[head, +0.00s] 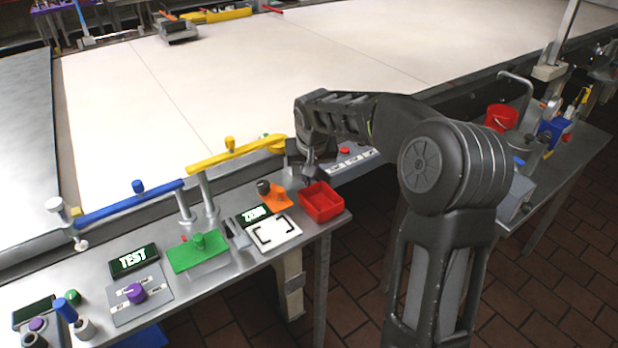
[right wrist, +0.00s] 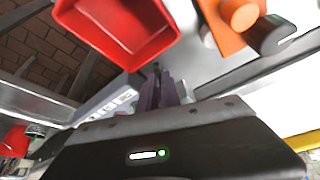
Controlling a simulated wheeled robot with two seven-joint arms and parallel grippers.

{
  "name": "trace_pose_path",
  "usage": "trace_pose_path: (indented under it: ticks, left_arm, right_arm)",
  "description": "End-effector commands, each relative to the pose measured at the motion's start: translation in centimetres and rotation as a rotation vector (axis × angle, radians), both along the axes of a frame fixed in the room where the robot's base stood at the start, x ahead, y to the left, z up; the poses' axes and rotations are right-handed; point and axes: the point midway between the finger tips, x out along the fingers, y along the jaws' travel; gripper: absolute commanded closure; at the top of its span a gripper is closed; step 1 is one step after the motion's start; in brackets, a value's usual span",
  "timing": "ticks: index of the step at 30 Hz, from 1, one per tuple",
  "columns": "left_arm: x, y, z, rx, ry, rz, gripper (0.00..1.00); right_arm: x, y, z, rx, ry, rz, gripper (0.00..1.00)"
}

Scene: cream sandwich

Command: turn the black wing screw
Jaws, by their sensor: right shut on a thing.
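My right gripper (head: 308,178) points down at the bench edge, just behind the red tray. In the right wrist view my right gripper (right wrist: 160,85) has its fingers together, shut on a small dark thing at their tips. It looks to be the black wing screw, but the fingers hide most of it and I cannot make out its wings. My left gripper is not in view.
A red tray (head: 322,202) stands in front of the gripper. An orange plate (head: 277,198) with a knob and a dark cylinder (head: 263,187) are to its left. A grey button panel (head: 350,160) is to its right. The yellow rail (head: 215,160) runs to the left.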

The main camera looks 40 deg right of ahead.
Motion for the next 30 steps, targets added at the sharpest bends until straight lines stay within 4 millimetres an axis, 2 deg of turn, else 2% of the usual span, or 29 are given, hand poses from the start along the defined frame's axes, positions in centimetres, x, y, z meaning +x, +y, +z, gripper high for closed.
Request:
trace_pose_path:
  ticks: [8,9,16,25,30]
  left_arm:
    - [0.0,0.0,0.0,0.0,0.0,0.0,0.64]
    - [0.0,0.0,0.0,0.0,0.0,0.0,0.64]
    - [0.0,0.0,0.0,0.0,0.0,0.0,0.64]
    - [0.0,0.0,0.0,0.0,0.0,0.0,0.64]
    - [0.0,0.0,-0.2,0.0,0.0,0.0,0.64]
  right_arm:
    - [0.0,0.0,0.0,0.001,0.001,-0.007,1.0]
    - [0.0,0.0,0.0,0.001,0.001,-0.007,0.9]
    - [0.0,0.0,0.0,0.001,0.001,-0.006,0.71]
    - [-0.1,0.0,0.2,0.0,0.0,-0.005,0.71]
    - [-0.5,0.3,1.7,0.0,-0.003,-0.005,0.71]
